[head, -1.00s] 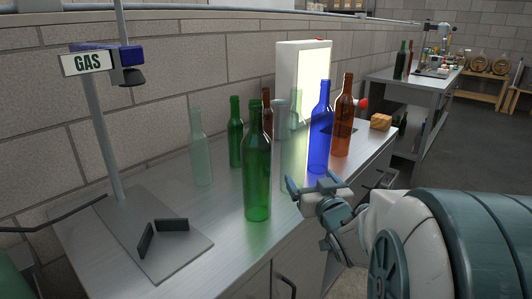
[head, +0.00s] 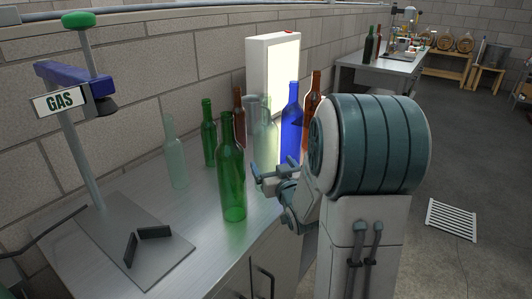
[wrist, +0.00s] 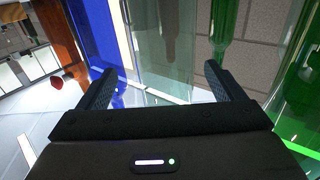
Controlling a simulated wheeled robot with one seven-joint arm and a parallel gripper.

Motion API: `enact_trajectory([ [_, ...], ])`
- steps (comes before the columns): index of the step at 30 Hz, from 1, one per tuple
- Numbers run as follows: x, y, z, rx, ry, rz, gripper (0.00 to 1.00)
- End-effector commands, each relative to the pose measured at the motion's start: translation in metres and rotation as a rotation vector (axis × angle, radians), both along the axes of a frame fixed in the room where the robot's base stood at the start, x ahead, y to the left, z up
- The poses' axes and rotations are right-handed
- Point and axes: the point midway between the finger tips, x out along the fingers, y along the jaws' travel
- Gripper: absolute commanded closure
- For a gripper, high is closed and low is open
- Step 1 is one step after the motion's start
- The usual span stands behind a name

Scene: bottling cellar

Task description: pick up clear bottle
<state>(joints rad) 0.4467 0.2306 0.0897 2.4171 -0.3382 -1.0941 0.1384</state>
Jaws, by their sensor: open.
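A clear, pale-greenish bottle (head: 265,145) stands upright on the metal bench in front of the lit panel. In the wrist view the clear glass (wrist: 165,45) fills the gap ahead of my fingers. My gripper (head: 275,177) is open, at the bench's front side, just short of that bottle; the fingers in the wrist view (wrist: 158,88) point at it, and I see no grip on it. Another clear bottle (head: 176,160) stands farther left near the wall.
A blue bottle (head: 291,120) stands close to the right of the clear one, and a green bottle (head: 231,180) to its left front. A brown bottle (head: 313,97), dark red bottle (head: 239,120) and second green bottle (head: 208,135) are near. The GAS stand (head: 85,160) is left.

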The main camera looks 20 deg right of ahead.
Motion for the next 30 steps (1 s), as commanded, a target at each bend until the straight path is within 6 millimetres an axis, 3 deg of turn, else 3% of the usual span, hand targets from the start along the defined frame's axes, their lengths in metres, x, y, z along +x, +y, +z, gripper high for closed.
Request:
enact_trajectory([
  [5,0.012,0.001,0.003,0.001,-0.001,0.001,0.11],
  [15,0.055,0.003,0.009,0.000,0.000,0.000,0.11],
  [23,0.056,0.003,0.009,0.000,0.000,-0.001,0.11],
  [30,0.056,0.003,0.009,0.000,0.000,-0.001,0.75],
])
